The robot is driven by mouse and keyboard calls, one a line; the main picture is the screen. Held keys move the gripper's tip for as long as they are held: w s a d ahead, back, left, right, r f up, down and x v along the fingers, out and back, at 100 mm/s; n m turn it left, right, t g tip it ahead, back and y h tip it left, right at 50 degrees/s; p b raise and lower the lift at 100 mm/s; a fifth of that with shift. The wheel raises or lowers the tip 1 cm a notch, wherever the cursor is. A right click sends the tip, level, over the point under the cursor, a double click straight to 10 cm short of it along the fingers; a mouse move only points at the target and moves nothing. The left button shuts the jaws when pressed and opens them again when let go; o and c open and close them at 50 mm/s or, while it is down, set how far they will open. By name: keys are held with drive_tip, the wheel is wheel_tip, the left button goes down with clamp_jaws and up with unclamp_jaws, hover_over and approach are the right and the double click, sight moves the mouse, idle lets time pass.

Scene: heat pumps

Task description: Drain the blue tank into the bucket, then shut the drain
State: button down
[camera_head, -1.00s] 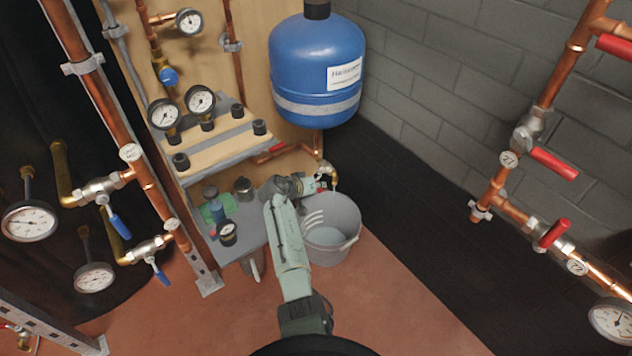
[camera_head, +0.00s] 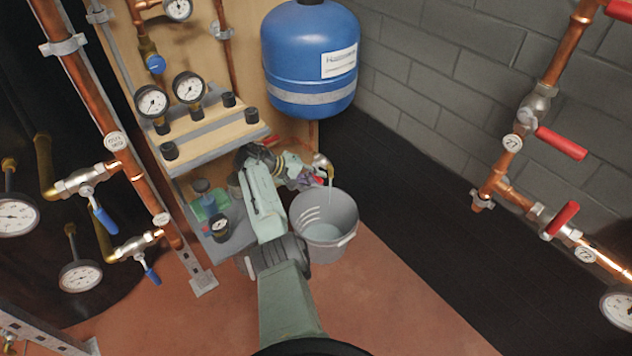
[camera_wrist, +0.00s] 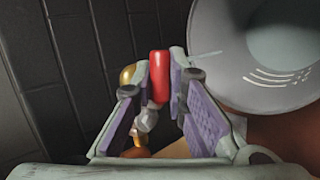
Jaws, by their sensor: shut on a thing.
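The blue tank (camera_head: 311,60) hangs on the wooden panel. A brass drain spout (camera_head: 325,165) sits low beneath it, and a thin stream of water falls from the spout into the grey bucket (camera_head: 348,212). Pale liquid shows in the bucket; its depth is hard to tell. My gripper (camera_head: 308,180) is at the drain valve beside the spout. In the wrist view, my gripper (camera_wrist: 160,88) has its purple pads on both sides of the red drain handle (camera_wrist: 159,70) and is shut on it. The bucket's rim (camera_wrist: 205,85) shows at right. The valve body is partly hidden by the fingers.
Copper pipes with red-handled valves (camera_head: 561,144) run along the right wall. Blue-handled valves (camera_head: 103,220) are at left. The floor right of the bucket is clear.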

drive_tip(key=shift+r, duration=0.15)
drive_tip(key=shift+w, duration=0.1)
idle(0.4)
drive_tip(key=c, duration=1.6)
unclamp_jaws()
drive_tip(key=v, duration=0.7)
drive_tip(key=shift+a, duration=0.25)
